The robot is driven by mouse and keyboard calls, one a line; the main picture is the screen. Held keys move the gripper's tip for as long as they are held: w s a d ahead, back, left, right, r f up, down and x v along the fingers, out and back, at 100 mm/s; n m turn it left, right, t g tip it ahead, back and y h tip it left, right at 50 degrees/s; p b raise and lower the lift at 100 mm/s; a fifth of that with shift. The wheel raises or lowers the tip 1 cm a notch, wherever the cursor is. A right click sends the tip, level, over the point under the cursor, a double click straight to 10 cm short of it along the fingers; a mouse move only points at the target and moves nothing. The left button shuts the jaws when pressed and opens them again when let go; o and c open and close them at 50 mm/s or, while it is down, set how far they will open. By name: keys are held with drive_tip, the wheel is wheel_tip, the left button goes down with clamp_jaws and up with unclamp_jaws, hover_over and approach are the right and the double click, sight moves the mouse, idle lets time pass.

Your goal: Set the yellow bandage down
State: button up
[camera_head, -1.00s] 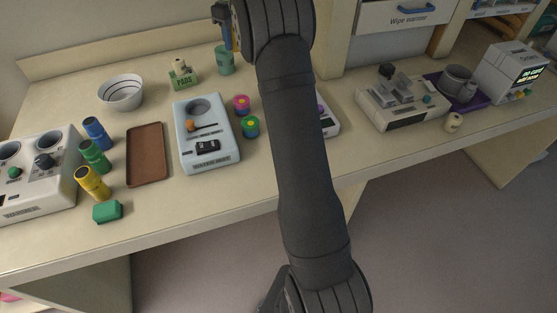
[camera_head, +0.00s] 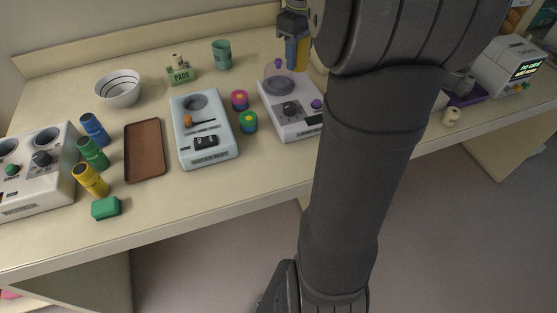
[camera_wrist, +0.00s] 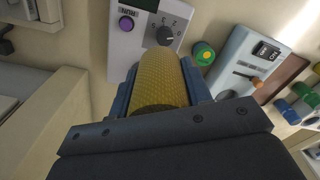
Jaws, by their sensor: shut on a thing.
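The yellow bandage (camera_wrist: 163,80) is a textured yellow roll between the two fingers of my gripper (camera_wrist: 160,88) in the wrist view. My gripper is shut on it. In the head view my gripper (camera_head: 291,52) hangs at the back of the counter, just behind a white device, with the yellow bandage (camera_head: 301,54) showing at its side. The bandage looks held above the counter; the gap below it is hard to judge.
The white device (camera_head: 292,117) with a round plate, a dial and a purple button is nearest. Pink (camera_head: 239,99) and green (camera_head: 248,122) rolls stand left of it, beside a pale blue device (camera_head: 205,153). A brown tray (camera_head: 144,174) lies empty farther left.

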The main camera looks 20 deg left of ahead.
drive_tip(key=s+d+f, duration=0.4)
drive_tip(key=s+d, duration=0.9)
hover_over(279, 162)
drive_tip(key=shift+m, duration=0.4)
wheel_tip(279, 162, down, 12)
drive_tip(key=shift+a+f, duration=0.1)
drive_tip(key=shift+f, duration=1.95)
drive_tip(key=shift+f, duration=0.1)
drive_tip(key=o, duration=1)
drive_tip(key=shift+f, duration=0.1)
